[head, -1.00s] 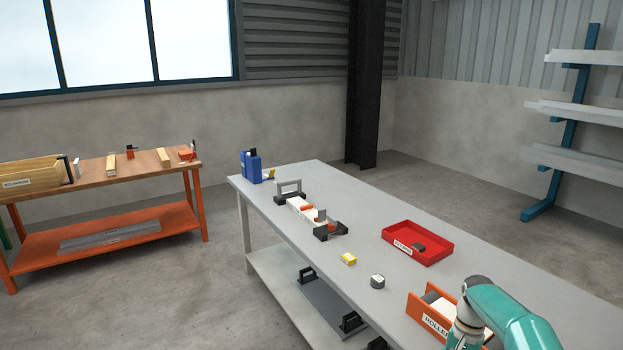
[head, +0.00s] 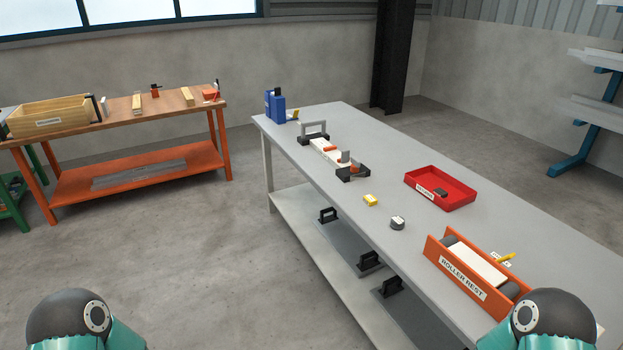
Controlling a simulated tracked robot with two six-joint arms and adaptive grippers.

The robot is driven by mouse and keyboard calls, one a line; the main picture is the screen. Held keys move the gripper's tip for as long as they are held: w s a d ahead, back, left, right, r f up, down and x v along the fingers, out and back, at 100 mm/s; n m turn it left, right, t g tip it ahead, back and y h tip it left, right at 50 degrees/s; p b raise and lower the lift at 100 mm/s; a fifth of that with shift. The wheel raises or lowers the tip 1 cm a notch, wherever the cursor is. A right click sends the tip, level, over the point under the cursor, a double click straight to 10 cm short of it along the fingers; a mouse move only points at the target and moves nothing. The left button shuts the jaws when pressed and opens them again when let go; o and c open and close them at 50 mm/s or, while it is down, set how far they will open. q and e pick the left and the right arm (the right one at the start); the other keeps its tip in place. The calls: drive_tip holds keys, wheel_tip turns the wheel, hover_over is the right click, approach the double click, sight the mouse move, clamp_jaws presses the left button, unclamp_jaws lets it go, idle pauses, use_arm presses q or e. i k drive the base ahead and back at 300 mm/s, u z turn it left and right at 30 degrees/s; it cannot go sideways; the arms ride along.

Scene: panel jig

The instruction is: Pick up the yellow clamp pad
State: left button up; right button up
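A small yellow block (head: 371,200), which looks like the yellow clamp pad, lies on the grey table (head: 375,150) near its left edge. It sits between the clamp jig (head: 335,155) and a small dark grey round piece (head: 397,223). Nothing touches it. My two arms show only as teal and dark rounded links at the bottom left and bottom right corners. Neither gripper is in view.
A red tray (head: 440,190) with a dark piece in it and an orange roller rest (head: 470,270) stand on the grey table. A blue container (head: 275,106) stands at its far end. An orange workbench (head: 130,180) is at the left, with open floor between.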

sight(370, 200)
drive_tip(key=u, duration=0.55)
drive_tip(key=k, duration=1.3)
drive_tip(key=u, duration=0.65)
drive_tip(key=i, duration=2.5)
drive_tip(key=z, duration=0.35)
drive_tip(key=i, duration=1.4)
drive_tip(key=z, duration=1.3)
drive_tip(key=i, duration=1.05)
drive_tip(key=z, duration=0.95)
drive_tip(key=i, duration=0.35)
drive_tip(key=z, duration=0.2)
